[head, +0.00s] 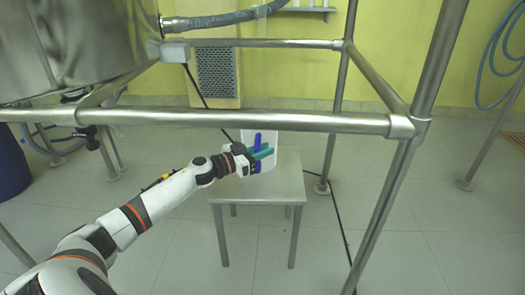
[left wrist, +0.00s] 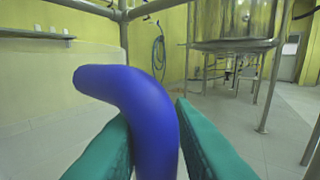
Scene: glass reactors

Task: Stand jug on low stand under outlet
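The jug (head: 267,163) is whitish and translucent with a blue handle (head: 257,138). It is upright over the far part of the low metal stand (head: 276,190). I cannot tell whether its base touches the stand top. My left gripper (head: 264,152) reaches in from the left, with its teal fingers at the handle. In the left wrist view, the blue handle (left wrist: 155,110) lies between both fingers (left wrist: 152,135), which look closed on it. The arm and gripper hide part of the jug. I cannot make out the outlet clearly. My right gripper is out of view.
A metal frame bar (head: 240,120) crosses in front of the jug, and frame posts (head: 400,190) stand at the right. A large steel vessel (head: 80,40) is at upper left. A dark cable (head: 337,215) runs down right of the stand. The stand's near top is bare.

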